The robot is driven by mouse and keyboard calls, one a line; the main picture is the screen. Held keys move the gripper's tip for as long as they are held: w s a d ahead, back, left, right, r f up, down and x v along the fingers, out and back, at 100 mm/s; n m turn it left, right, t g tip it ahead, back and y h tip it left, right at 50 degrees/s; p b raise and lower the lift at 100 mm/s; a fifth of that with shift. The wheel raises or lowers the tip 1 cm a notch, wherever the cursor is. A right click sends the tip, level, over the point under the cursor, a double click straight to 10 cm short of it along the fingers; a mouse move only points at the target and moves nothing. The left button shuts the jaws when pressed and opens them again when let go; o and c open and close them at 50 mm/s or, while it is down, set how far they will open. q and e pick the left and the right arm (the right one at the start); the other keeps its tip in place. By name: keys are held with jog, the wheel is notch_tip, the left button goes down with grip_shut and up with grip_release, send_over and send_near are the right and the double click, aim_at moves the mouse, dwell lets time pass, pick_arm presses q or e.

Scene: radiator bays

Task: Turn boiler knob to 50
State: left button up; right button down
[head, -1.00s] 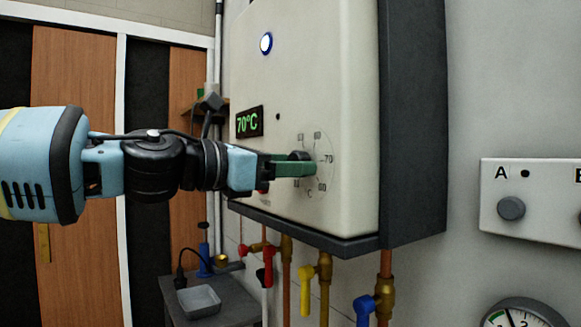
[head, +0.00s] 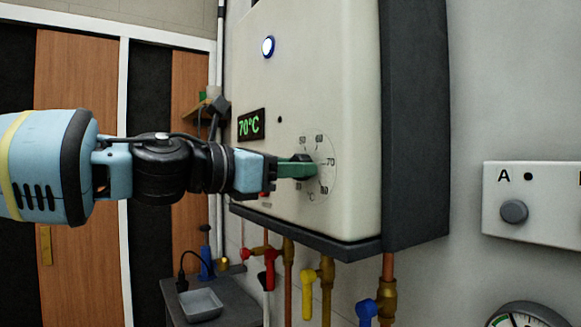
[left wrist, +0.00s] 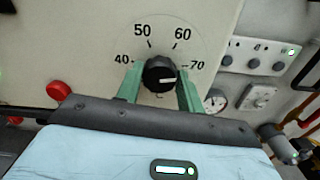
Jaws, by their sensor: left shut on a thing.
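The boiler (head: 340,110) hangs on the wall, and its green display (head: 251,124) reads 70°C. The black boiler knob (left wrist: 159,74) sits on a dial marked 40, 50, 60 and 70 in the left wrist view. Its white pointer line points right, a little below the 70 mark. My left gripper (head: 300,168) is at the knob, and its green fingers stand on either side of it, shut on it. In the head view the fingers hide most of the knob. My right gripper is in neither view.
A grey panel with button A (head: 514,211) is on the wall at right, above a gauge (head: 528,317). Pipes with red, yellow (head: 308,292) and blue valves run below the boiler. A grey table (head: 225,300) with a tray stands at lower left.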

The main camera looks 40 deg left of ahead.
pick_arm(q)
jog(key=n+p, duration=0.1)
jog(key=n, duration=2)
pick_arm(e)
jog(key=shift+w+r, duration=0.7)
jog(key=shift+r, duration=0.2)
pick_arm(q)
jog(key=shift+f+n, duration=0.1)
jog(key=shift+n, duration=0.2)
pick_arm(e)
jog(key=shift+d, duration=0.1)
pick_arm(q)
jog(key=o, duration=1)
